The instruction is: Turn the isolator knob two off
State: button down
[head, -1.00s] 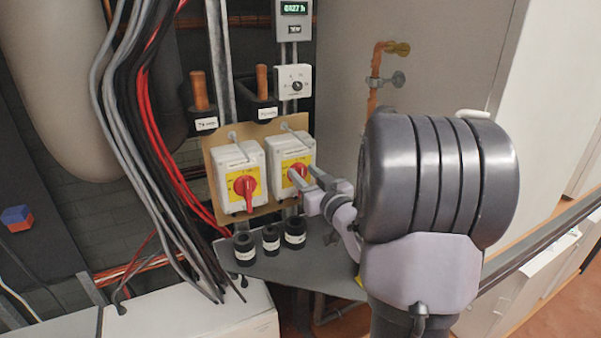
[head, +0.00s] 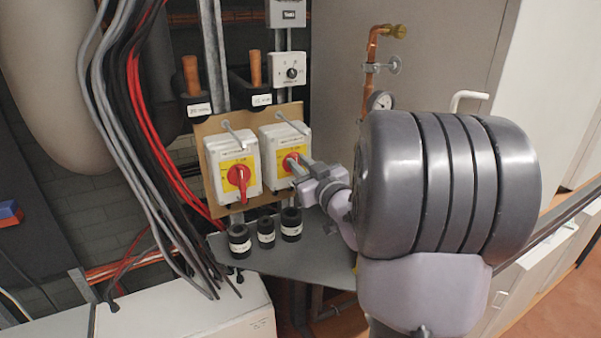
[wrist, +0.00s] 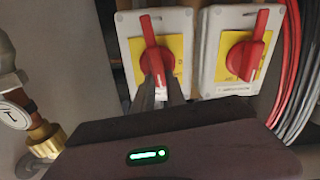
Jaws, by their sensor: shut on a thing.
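Two white isolator boxes with yellow plates and red knobs are mounted side by side on a tan board. In the head view, my gripper (head: 298,170) is at the right isolator's red knob (head: 290,160), partly hiding it. In the wrist view, which looks upside down, my gripper (wrist: 158,88) is shut on this knob (wrist: 152,58), whose handle stands nearly upright with a slight tilt. The left isolator's red knob (head: 239,176) is free, its handle near upright; it also shows in the wrist view (wrist: 248,52), tilted. I cannot read which isolator is number two.
Black and red cables (head: 135,110) hang left of the boxes. Several black labelled cylinders (head: 266,232) stand on a grey shelf (head: 285,258) below. A copper pipe with a gauge (head: 380,101) is at the right. A small dial box (head: 290,71) is above.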

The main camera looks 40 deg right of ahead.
jog(key=shift+w+a+f+n+b, duration=0.1)
jog(key=shift+a+f+n+b, duration=0.2)
jog(key=shift+n+b, duration=2.6)
jog(key=shift+w+a+f+n+b, duration=0.1)
jog(key=shift+a+f+n+b, duration=0.2)
jog(key=shift+n+b, duration=2.55)
jog(key=shift+a+f+n+b, duration=0.15)
jog(key=shift+f+n+b, duration=0.2)
jog(key=shift+n+b, duration=2.5)
jog(key=shift+m+b, duration=0.5)
jog(key=shift+b, duration=0.35)
jog(key=c, duration=1.4)
grip_release()
jog(key=shift+o, duration=0.2)
jog(key=shift+a, duration=0.1)
